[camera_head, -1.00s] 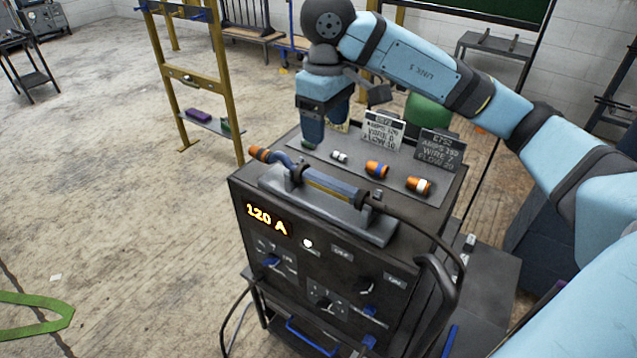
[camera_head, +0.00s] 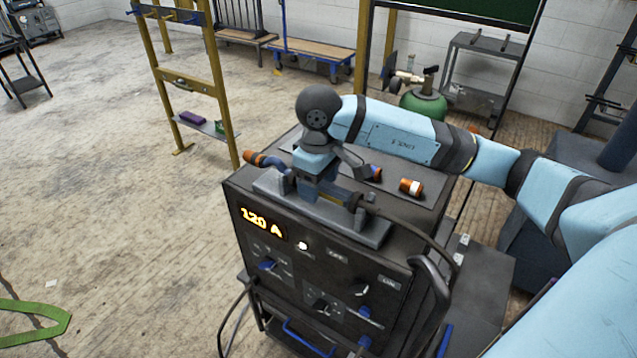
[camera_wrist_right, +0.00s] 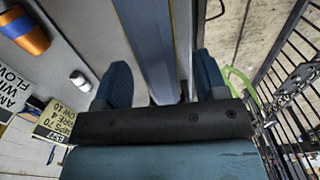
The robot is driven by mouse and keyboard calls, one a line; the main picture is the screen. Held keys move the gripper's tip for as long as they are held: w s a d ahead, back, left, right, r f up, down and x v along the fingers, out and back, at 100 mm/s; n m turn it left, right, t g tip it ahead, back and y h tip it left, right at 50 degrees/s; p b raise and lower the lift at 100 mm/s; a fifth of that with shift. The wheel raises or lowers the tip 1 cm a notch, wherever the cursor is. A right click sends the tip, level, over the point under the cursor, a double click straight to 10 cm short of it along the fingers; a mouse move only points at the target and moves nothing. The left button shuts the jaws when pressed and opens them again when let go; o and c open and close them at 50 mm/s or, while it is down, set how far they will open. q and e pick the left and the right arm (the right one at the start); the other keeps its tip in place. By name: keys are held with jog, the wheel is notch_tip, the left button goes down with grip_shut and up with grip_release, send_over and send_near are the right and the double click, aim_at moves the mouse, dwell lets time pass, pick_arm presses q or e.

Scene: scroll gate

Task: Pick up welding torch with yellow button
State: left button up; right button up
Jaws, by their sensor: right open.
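The welding torch lies in a grey cradle (camera_head: 376,235) on top of the welding machine. Its orange nozzle (camera_head: 255,159) and blue neck show at left. My right gripper (camera_head: 318,188) is directly over the middle of the torch and hides most of its handle, so no yellow button shows. In the right wrist view the gripper (camera_wrist_right: 162,80) is open. Its two blue fingers are on either side of a long blue-grey bar (camera_wrist_right: 150,40), which looks like the torch handle. I cannot tell whether the fingers touch it. My left gripper is not in view.
The welding machine (camera_head: 290,280) has a lit "120 A" display and a side handle (camera_head: 435,285). An orange-and-white nozzle part (camera_head: 411,187) stands on its top, behind the cradle. Setting cards (camera_wrist_right: 52,120) show in the wrist view. A green gas bottle (camera_head: 424,105) stands behind.

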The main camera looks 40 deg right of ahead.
jog(key=shift+f, duration=0.2)
jog(key=c, duration=1)
jog(key=shift+c, duration=0.4)
jog(key=shift+r, duration=0.15)
